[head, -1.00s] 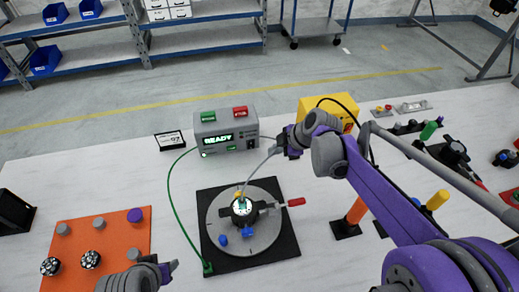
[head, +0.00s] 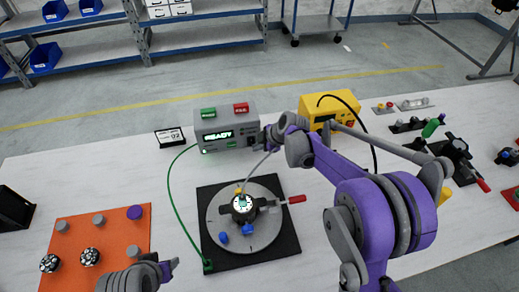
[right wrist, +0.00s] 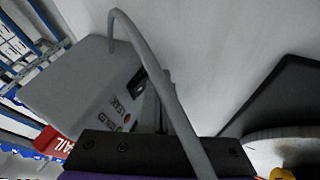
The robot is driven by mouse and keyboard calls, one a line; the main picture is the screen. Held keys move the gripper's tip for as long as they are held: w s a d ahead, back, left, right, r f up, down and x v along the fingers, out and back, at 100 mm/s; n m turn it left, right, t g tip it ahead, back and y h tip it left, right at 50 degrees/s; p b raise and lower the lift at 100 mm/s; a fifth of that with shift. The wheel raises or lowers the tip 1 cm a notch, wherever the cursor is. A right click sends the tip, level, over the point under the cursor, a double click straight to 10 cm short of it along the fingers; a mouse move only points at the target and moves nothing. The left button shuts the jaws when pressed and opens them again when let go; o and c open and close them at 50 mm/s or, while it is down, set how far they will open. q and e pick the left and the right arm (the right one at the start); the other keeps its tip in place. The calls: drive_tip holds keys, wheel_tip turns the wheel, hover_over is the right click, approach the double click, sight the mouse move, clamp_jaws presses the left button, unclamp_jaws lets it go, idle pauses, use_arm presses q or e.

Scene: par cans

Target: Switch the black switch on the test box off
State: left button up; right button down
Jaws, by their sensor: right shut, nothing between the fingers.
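The grey test box (head: 226,128) stands at the middle of the table, its display reading READY. My right gripper (head: 259,141) is shut and empty at the right end of its front, covering part of that area. In the right wrist view the test box (right wrist: 75,88) shows a black switch (right wrist: 138,82) close beside my gripper fingers (right wrist: 158,112). I cannot tell whether they touch it, nor clearly which way it is tipped. My left gripper (head: 171,267) hangs at the lower left, away from the box; its finger gap is unclear.
A round grey fixture (head: 222,199) on a black base stands in front of the box, with a green cable running to it. A yellow box (head: 327,108) is to the right. An orange mat (head: 115,237) with parts lies left. A small sign (head: 170,137) stands left of the box.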

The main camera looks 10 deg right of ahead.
use_arm(q)
drive_tip(key=shift+f, duration=0.3)
use_arm(e)
drive_tip(key=shift+w+f+t, duration=0.2)
drive_tip(key=shift+t, duration=0.1)
use_arm(q)
drive_tip(key=shift+r, duration=0.1)
use_arm(e)
drive_tip(key=shift+r, duration=0.1)
use_arm(q)
drive_tip(key=shift+r+p, duration=0.4)
drive_tip(key=shift+r, duration=0.2)
use_arm(e)
drive_tip(key=shift+r, duration=0.85)
drive_tip(key=shift+s+a, duration=0.1)
